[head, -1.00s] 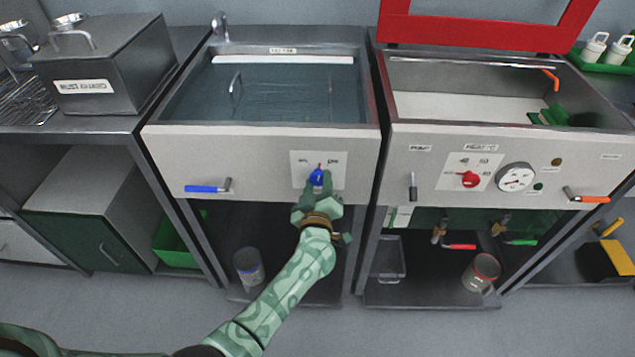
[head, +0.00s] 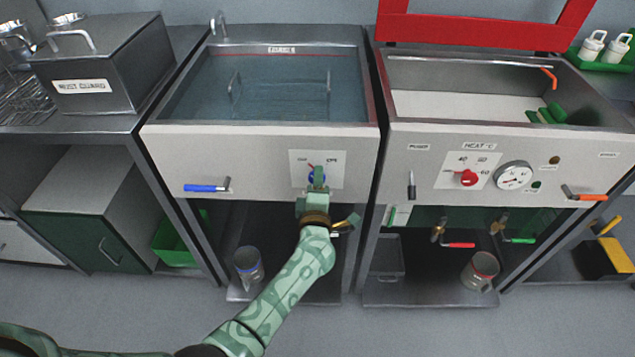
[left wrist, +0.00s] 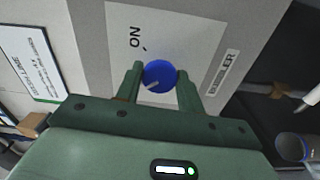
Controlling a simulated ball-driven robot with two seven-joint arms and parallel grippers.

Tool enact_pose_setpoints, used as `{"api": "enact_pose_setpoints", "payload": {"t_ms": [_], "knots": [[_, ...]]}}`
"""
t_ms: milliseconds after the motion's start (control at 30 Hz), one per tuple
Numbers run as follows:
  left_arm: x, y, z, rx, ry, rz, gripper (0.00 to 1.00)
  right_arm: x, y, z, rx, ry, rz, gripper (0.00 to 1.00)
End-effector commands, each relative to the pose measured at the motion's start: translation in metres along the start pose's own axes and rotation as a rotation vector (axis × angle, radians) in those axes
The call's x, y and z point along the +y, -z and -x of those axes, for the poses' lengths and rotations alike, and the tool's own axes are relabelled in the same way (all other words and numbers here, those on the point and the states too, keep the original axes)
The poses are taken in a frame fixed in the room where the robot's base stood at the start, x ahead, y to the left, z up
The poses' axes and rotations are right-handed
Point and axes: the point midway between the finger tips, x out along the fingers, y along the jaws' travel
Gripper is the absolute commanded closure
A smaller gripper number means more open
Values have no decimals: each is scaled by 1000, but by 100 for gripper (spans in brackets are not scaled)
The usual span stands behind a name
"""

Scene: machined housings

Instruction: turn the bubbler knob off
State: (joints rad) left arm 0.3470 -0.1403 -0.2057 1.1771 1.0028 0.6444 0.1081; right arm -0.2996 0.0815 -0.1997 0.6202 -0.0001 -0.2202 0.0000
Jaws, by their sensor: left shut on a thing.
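The blue bubbler knob (left wrist: 159,75) sits on a white plate on the front panel of the left, water-filled tank (head: 160,140). In the left wrist view its white mark points to the lower left, and the plate reads ON and BUBBLER. My left gripper (left wrist: 158,84) has one finger on each side of the knob and is shut on it. In the head view my left gripper (head: 318,182) covers most of the knob, and only a little blue shows. My right gripper is not in view.
A blue-handled lever (head: 206,188) is on the same panel, to the left. The right tank's panel has a red knob (head: 468,178), a gauge (head: 513,175) and levers. A can (head: 248,265) stands on the shelf below.

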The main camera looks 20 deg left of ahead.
Motion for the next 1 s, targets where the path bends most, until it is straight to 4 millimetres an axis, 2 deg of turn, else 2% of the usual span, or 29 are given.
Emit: {"api": "enact_pose_setpoints", "payload": {"t_ms": [300, 767, 800, 833, 1000], "knots": [[-3, -1, 2, -3, 6, 85, 85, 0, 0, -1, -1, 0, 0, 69], [-3, -1, 2, -3, 7, 95, 85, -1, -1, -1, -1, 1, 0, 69], [-3, -1, 2, -3, 7, 95, 51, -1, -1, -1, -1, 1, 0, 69], [-3, -1, 2, -2, 7, 95, 43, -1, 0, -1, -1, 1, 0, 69], [-2, 0, 1, -1, 4, 95, 41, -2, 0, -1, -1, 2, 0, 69]]}}
